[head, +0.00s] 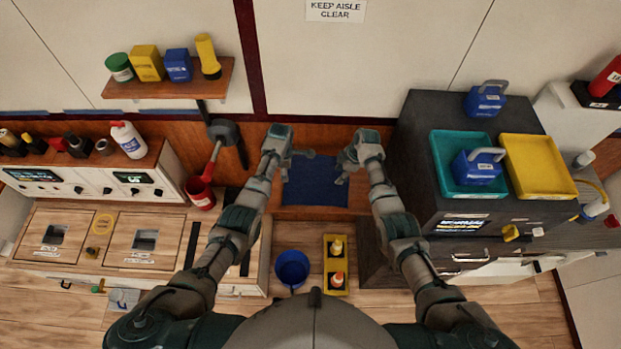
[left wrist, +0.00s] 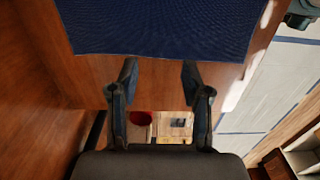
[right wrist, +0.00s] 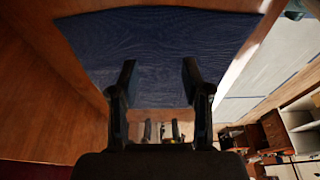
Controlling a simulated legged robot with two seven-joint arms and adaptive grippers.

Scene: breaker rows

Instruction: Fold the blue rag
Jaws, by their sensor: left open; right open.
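The blue rag (head: 316,182) lies spread flat on a wooden surface between my two grippers in the head view. My left gripper (head: 300,154) is open and empty at the rag's left side, near its far left corner. In the left wrist view the rag (left wrist: 160,28) fills the top, beyond the open fingers (left wrist: 160,85). My right gripper (head: 340,172) is open and empty at the rag's right edge. In the right wrist view the rag (right wrist: 155,55) spreads behind the open fingers (right wrist: 160,85). Whether any fingertip touches the cloth is unclear.
A dark cabinet at right bears a teal tray (head: 440,160) and a yellow tray (head: 541,167). A red bucket (head: 201,193) stands at left. A blue bucket (head: 292,268) and a yellow caddy (head: 336,288) with bottles are below the rag. A wall shelf (head: 170,83) is upper left.

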